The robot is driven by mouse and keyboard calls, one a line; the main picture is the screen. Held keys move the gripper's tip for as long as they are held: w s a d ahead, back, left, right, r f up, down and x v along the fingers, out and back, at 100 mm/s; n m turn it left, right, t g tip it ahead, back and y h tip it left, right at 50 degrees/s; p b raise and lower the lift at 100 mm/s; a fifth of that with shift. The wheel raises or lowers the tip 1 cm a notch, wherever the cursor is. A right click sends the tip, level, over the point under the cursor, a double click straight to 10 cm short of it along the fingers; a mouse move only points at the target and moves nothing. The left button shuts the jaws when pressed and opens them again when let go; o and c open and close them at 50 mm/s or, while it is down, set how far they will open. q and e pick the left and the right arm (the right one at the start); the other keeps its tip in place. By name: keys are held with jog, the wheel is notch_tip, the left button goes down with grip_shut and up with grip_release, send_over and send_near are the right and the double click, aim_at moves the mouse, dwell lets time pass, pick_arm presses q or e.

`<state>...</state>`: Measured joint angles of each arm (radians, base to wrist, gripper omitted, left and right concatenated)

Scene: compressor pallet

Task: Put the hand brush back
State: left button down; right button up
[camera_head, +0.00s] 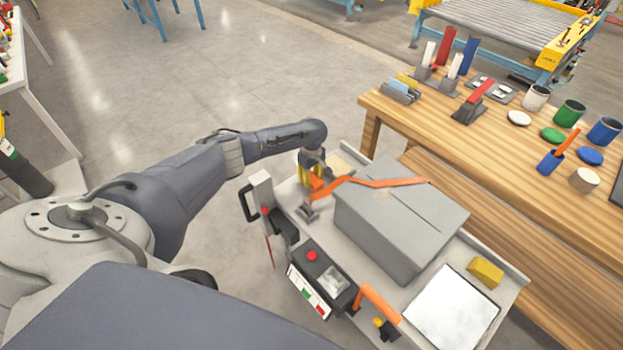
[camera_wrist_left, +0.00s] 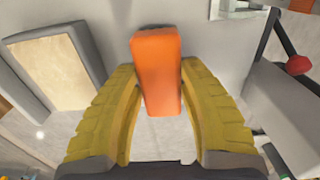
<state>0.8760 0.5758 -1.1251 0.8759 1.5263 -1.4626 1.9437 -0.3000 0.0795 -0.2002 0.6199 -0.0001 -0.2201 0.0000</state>
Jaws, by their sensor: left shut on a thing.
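My left gripper (camera_head: 315,182) reaches down over the back left corner of the cart. In the left wrist view its yellow fingers (camera_wrist_left: 162,115) are closed around an orange block-like handle (camera_wrist_left: 157,70), which I take to be the hand brush's handle. I cannot make out bristles, or whether the brush touches the cart top. A shallow grey-rimmed tray with a beige floor (camera_wrist_left: 50,73) lies beside the fingers in the wrist view. My right gripper is not in view.
A grey box (camera_head: 395,225) with an orange strap (camera_head: 385,183) stands close right of the gripper. The cart also holds a control box with a red button (camera_head: 311,255), an orange handle (camera_head: 378,303) and a yellow block (camera_head: 485,272). A wooden workbench (camera_head: 440,130) stands behind.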

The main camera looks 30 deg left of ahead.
aim_at(312, 177)
pick_arm(q)
jog(key=shift+f, duration=0.2)
jog(key=c, duration=0.9)
grip_release()
jog(key=shift+f, duration=0.1)
notch_tip(312, 177, up, 12)
jog(key=shift+r, duration=0.2)
